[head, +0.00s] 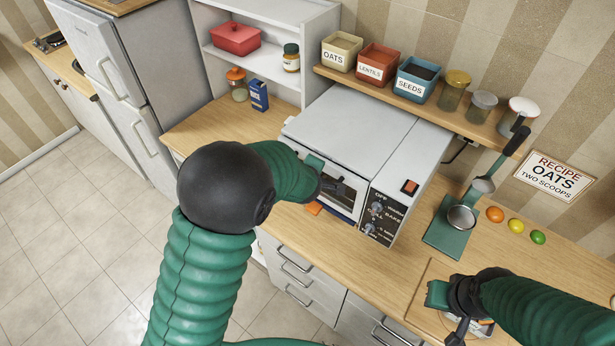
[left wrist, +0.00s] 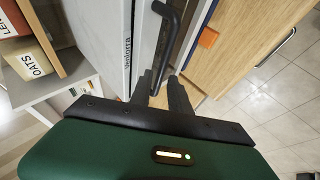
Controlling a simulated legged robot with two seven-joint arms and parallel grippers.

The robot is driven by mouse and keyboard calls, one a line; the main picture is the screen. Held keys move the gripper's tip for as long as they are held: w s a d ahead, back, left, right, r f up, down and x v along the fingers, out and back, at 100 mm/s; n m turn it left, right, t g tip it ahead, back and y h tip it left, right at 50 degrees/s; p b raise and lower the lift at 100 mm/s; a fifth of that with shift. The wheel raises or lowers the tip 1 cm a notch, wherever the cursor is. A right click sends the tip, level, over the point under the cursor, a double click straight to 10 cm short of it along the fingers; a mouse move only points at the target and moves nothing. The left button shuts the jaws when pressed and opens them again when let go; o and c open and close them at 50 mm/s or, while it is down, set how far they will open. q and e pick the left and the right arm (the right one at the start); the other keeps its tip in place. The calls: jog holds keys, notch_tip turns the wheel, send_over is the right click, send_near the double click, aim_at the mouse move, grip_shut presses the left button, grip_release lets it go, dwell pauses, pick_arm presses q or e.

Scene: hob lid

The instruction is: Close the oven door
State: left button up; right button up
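The white oven (head: 362,128) stands on the counter, with its knob panel (head: 383,215) on the right of its front. Its glass door (head: 343,198) looks near upright; my left arm partly hides it, and I cannot tell whether it is fully shut. In the left wrist view the black door handle (left wrist: 171,40) runs just beyond my left gripper (left wrist: 163,88). Its two fingers are apart with nothing between them. In the head view my left gripper (head: 328,184) is in front of the door. My right gripper (head: 462,308) is low over the right counter; its opening is unclear.
A shelf (head: 420,102) with labelled bins and jars runs behind the oven. A green stand with a metal cup (head: 461,217) and several coloured balls lie to the right. An orange item (left wrist: 208,38) lies by the oven's base. A fridge (head: 120,80) stands left.

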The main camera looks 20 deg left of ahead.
pick_arm(q)
jog(key=p+v, duration=0.2)
jog(key=v, duration=0.8)
jog(key=shift+f, duration=0.1)
jog(key=s+f+m+g+h+b, duration=0.1)
jog(key=s+f+m+g+b, duration=0.1)
jog(key=s+f+m+b, duration=0.45)
jog(key=s+f+m+g+h+b, duration=0.1)
jog(key=s+f+m+h+b, duration=0.2)
jog(key=f+b, duration=0.6)
jog(key=s+a+f+m+g+y+b, duration=0.2)
jog(key=s+f+m, duration=0.4)
jog(key=s, duration=0.4)
jog(key=shift+a+f+g+b, duration=0.6)
jog(key=shift+a+f+b, duration=0.1)
jog(key=shift+a, duration=0.45)
